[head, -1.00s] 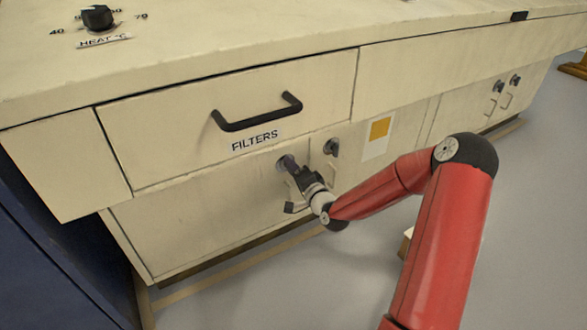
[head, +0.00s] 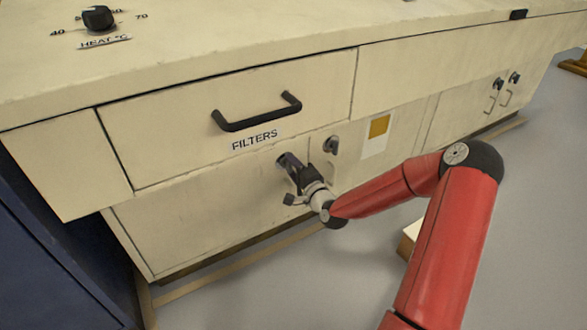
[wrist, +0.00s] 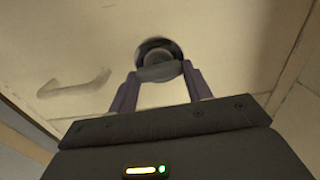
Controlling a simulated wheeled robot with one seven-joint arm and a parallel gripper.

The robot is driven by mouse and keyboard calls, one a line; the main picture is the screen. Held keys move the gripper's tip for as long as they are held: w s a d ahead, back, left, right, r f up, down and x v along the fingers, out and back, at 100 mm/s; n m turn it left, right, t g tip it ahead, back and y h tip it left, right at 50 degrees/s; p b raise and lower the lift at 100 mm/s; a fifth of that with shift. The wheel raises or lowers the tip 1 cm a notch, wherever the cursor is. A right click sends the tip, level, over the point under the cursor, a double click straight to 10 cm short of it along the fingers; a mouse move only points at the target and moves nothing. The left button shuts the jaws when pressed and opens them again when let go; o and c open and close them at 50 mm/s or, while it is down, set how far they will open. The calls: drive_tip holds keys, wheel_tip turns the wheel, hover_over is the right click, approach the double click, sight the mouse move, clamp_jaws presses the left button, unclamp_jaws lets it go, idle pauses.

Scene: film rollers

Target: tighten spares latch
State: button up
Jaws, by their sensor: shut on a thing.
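A round dark latch knob (wrist: 157,66) sits on the lower cabinet door (head: 200,218), below the drawer labelled FILTERS. In the wrist view my gripper (wrist: 158,82) has a finger on each side of the knob's bar and is shut on it. In the head view my gripper (head: 297,168) reaches the latch from the lower right and hides most of it. A second similar latch (head: 331,145) sits to the right on the neighbouring door, clear of my gripper. No label for the latches is readable.
The FILTERS drawer (head: 228,115) with its black handle (head: 258,113) is closed just above. A heat dial (head: 98,18) stands on the counter top. More latches (head: 499,84) show at the far right. The floor (head: 330,285) in front is mostly clear.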

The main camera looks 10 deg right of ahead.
drive_tip(key=o, duration=1)
drive_tip(key=v, duration=0.8)
drive_tip(key=shift+p, duration=0.3)
